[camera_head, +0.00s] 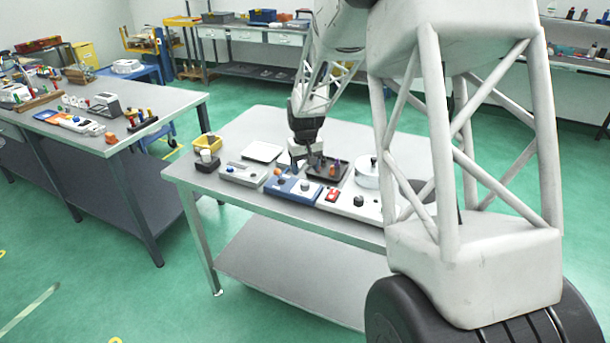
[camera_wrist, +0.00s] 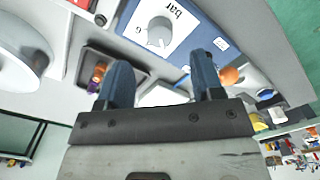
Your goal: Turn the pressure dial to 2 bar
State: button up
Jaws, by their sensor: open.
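The pressure dial is a grey round knob (camera_wrist: 159,32) on a white plate marked "bar", on a blue unit (camera_wrist: 205,40), near the top of the wrist view. The plate appears upside down there, and only part of its scale shows. In the head view the blue-and-white unit (camera_head: 283,190) sits near the table's front edge, with the small knob (camera_head: 304,185) on it. My gripper (camera_wrist: 162,68) is open and empty, its two blue-grey fingers apart below the dial in the wrist view. In the head view my gripper (camera_head: 303,158) is above and behind the unit, apart from the dial.
A grey panel (camera_head: 243,173) stands left of the unit, and a white panel (camera_head: 350,202) with a red switch stands right. A dark tray (camera_head: 326,169) with small parts and a white round pot (camera_head: 367,173) are behind. A yellow bin (camera_head: 207,142) stands at the table's left end.

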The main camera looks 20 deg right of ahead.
jog(key=shift+r, duration=0.8)
jog(key=shift+s+a+r, duration=0.15)
jog(key=shift+s+r, duration=0.1)
jog(key=shift+r, duration=0.1)
jog(key=s+a+r+t, duration=0.1)
jog(key=s+a+r, duration=0.2)
jog(key=s+r, duration=0.5)
jog(key=s+a+r, duration=0.4)
jog(key=s+r, duration=0.1)
jog(key=s, duration=0.6)
jog(key=s+a, duration=0.2)
jog(key=s, duration=0.9)
jog(key=s+a+r+t, duration=0.1)
jog(key=s+a, duration=0.1)
jog(key=s, duration=1)
jog(key=shift+s+r+t, duration=0.2)
jog(key=shift+r+t, duration=0.05)
jog(key=shift+t, duration=0.05)
jog(key=shift+a, duration=0.1)
